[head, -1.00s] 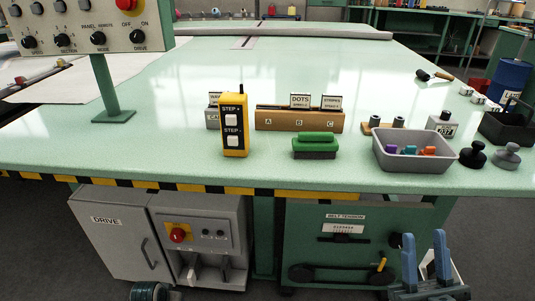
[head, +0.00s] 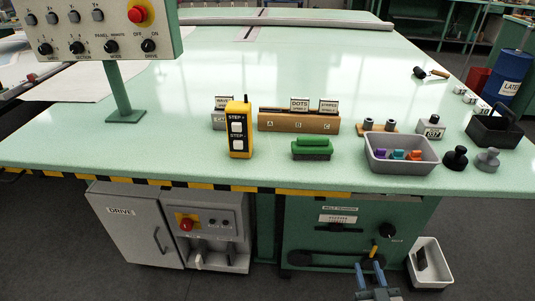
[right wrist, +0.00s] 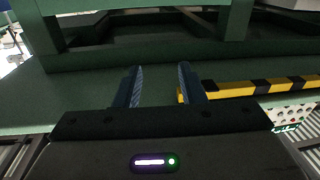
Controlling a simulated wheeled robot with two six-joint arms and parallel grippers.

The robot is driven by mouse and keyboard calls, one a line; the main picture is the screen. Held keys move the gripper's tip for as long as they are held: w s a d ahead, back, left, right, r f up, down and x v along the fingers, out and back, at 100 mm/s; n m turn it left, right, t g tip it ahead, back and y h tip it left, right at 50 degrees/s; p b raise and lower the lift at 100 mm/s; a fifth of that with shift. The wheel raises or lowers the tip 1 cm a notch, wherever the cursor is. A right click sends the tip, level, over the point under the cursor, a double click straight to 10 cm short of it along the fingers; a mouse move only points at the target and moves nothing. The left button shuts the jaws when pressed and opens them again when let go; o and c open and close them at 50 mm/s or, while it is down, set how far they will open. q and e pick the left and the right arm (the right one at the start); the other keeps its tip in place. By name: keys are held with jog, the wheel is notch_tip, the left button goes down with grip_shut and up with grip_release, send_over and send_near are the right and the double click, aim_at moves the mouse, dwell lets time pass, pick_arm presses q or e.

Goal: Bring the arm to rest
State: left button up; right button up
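My right gripper (head: 371,272) shows at the bottom edge of the head view, in front of the table and below its top. Its two blue fingers point up in the picture and stand apart with nothing between them. In the right wrist view my right gripper (right wrist: 160,88) also shows its fingers apart and empty, with green frame parts and a yellow-black striped edge beyond them. My left gripper is in neither view now.
The green table (head: 330,90) has a striped front edge. On it are a yellow step pendant (head: 239,130), a green-handled brush (head: 311,149) and a grey tray (head: 402,167). A drive cabinet (head: 135,225) stands below, and a white bin (head: 430,264) is beside my right gripper.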

jog(key=s+d+f+g+h+p, duration=0.1)
jog(key=s+d+f+g+p, duration=0.1)
jog(key=s+f+g+p, duration=0.6)
jog(key=s+d+f+g+p, duration=0.2)
jog(key=s+f+g, duration=0.2)
jog(key=s+f, duration=0.9)
pick_arm(q)
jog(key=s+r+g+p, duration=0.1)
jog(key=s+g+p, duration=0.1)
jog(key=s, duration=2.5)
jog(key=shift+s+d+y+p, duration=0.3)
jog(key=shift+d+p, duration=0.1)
jog(key=shift+p, duration=0.3)
pick_arm(e)
jog(key=s+f+g, duration=0.4)
jog(key=s+f, duration=0.5)
jog(key=s, duration=0.1)
jog(key=shift+s+d+m+g, duration=0.25)
jog(key=shift+m+g, duration=0.15)
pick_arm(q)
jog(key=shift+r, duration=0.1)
